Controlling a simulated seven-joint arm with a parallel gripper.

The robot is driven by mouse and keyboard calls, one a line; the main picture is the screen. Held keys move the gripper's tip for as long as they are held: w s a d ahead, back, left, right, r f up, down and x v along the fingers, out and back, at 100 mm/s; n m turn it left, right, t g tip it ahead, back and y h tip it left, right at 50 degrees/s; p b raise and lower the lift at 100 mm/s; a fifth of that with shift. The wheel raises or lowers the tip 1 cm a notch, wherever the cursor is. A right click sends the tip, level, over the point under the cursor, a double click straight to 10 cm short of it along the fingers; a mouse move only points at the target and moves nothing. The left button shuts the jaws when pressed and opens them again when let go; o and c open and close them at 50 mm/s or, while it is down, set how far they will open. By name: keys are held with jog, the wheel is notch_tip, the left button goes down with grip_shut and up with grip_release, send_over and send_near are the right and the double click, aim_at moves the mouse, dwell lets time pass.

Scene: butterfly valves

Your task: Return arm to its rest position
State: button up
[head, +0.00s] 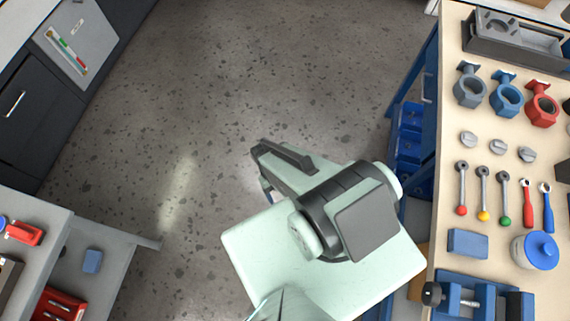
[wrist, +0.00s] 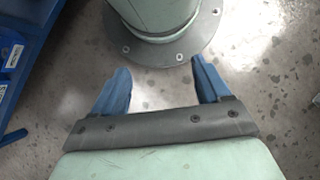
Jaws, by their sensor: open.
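My gripper (wrist: 160,66) shows in the wrist view with its two blue fingers spread wide and nothing between them. Beyond the fingertips are a pale green round column and its dark bolted base flange, which look like my own base, with speckled floor around them. In the head view my pale green arm is folded close in at the lower middle, over a pale green plate. The gripper end points away to the upper left there, and only a bit of blue finger (head: 265,184) shows under the dark wrist part. No valve part is in the gripper.
A workbench (head: 447,150) at right holds a grey valve body (head: 470,88), a blue one (head: 507,93), a red one (head: 541,103), discs, handles and a blue-lidded jar (head: 540,252). A grey cart (head: 125,285) stands lower left, dark cabinets (head: 50,105) upper left. The floor (head: 270,70) between is clear.

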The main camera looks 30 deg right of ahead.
jog(key=shift+s+d, duration=0.25)
jog(key=shift+s, duration=0.35)
jog(key=shift+s+d, duration=0.2)
jog(key=shift+s, duration=0.4)
